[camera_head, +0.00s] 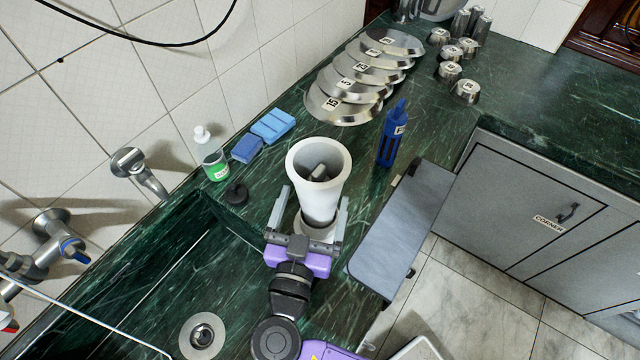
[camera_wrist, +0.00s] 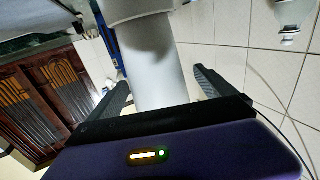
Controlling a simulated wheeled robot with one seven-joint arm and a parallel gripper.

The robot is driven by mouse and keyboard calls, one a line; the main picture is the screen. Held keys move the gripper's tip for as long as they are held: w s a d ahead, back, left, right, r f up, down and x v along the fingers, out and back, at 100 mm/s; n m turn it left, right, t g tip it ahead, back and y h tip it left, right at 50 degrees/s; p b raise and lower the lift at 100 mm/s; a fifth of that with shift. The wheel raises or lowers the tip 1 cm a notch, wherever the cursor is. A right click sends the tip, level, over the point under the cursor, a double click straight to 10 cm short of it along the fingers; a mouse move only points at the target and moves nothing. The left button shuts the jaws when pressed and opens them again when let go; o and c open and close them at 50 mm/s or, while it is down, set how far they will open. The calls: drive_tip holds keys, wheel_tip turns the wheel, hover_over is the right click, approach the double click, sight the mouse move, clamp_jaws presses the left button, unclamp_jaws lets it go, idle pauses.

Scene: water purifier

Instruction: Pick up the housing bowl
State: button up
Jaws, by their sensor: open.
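The housing bowl (camera_head: 319,190) looks like a white, upright cylinder with a wide open rim at the top, standing on the green counter. A small grey item shows inside its mouth. In the wrist view the bowl (camera_wrist: 153,70) rises between my fingers, with its wider collar above. My gripper (camera_head: 311,205) is open, with one finger on each side of the bowl's lower part. In the wrist view my gripper (camera_wrist: 160,85) shows a gap on the right side; the left finger is close to the bowl. The bowl's base is partly hidden by my gripper.
A blue bottle (camera_head: 393,135) stands right of the bowl. Metal lids (camera_head: 345,100) lie behind. A sink (camera_head: 180,262) is at the left, a grey panel (camera_head: 400,230) at the right.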

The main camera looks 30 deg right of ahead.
drive_tip(key=p+x, duration=0.2)
drive_tip(key=x, duration=0.4)
drive_tip(key=shift+s+d+r+p, duration=0.1)
drive_tip(key=shift+d+p, duration=0.1)
drive_tip(key=shift+p, duration=0.15)
drive_tip(key=c, duration=1.8)
drive_tip(key=shift+c, duration=0.9)
drive_tip(key=shift+r, duration=0.1)
